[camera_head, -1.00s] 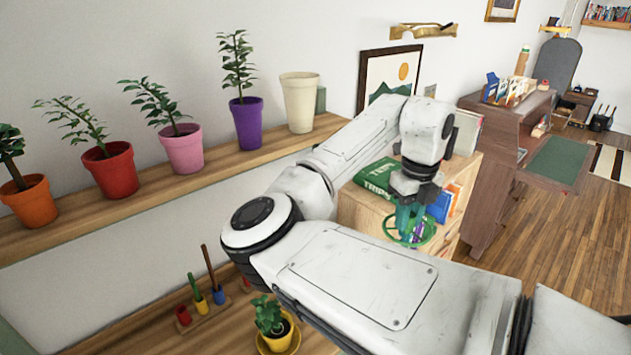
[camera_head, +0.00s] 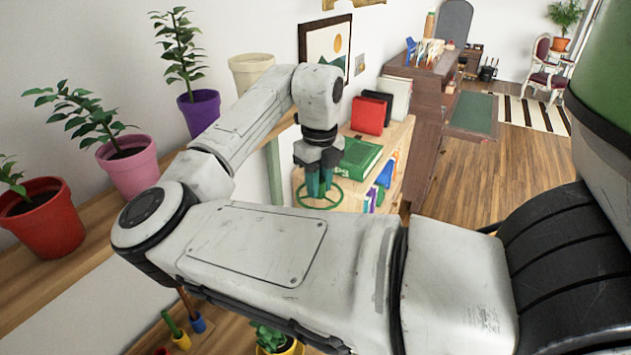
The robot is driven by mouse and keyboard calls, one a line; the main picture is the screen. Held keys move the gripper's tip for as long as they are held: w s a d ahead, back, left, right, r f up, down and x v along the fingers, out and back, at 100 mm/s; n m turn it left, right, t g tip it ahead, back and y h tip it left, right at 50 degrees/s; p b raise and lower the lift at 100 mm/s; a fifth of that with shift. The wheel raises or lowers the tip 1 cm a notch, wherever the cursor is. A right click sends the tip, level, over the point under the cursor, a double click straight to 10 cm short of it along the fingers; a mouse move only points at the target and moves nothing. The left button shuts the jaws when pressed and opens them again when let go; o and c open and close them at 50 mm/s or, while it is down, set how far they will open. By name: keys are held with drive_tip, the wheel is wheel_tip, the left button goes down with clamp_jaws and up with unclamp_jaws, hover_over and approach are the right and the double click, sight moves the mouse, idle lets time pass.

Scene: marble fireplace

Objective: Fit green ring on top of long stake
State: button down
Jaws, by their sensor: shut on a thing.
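The green ring (camera_head: 320,207) is a thin hoop with crossing bars. My gripper (camera_head: 319,188) points down and is shut on it, in front of the small bookcase. Low at the left, a row of stakes stands on the lower shelf. The brown long stake (camera_head: 187,302) has a blue base (camera_head: 198,324), and my arm hides its upper part. Beside it is a shorter green stake (camera_head: 170,321) with a yellow base (camera_head: 182,341). A red base (camera_head: 161,352) is cut off by the bottom edge. The ring is well apart from the stakes, to their upper right.
A wooden shelf (camera_head: 60,285) carries potted plants, with a red pot (camera_head: 42,218) and a pink pot (camera_head: 130,167) near my arm. A plant in a yellow pot (camera_head: 290,348) stands below my arm. A green book (camera_head: 358,156) lies on the bookcase. Wooden floor (camera_head: 500,185) is open at right.

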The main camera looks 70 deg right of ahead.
drive_tip(key=shift+f+b, duration=1.9)
drive_tip(key=shift+f, duration=1.45)
drive_tip(key=shift+f+b, duration=0.65)
drive_tip(key=shift+f, duration=0.85)
drive_tip(key=c, duration=0.8)
unclamp_jaws()
wheel_tip(320, 180, up, 11)
drive_tip(key=shift+s+f+b, duration=0.1)
drive_tip(key=shift+b, duration=0.65)
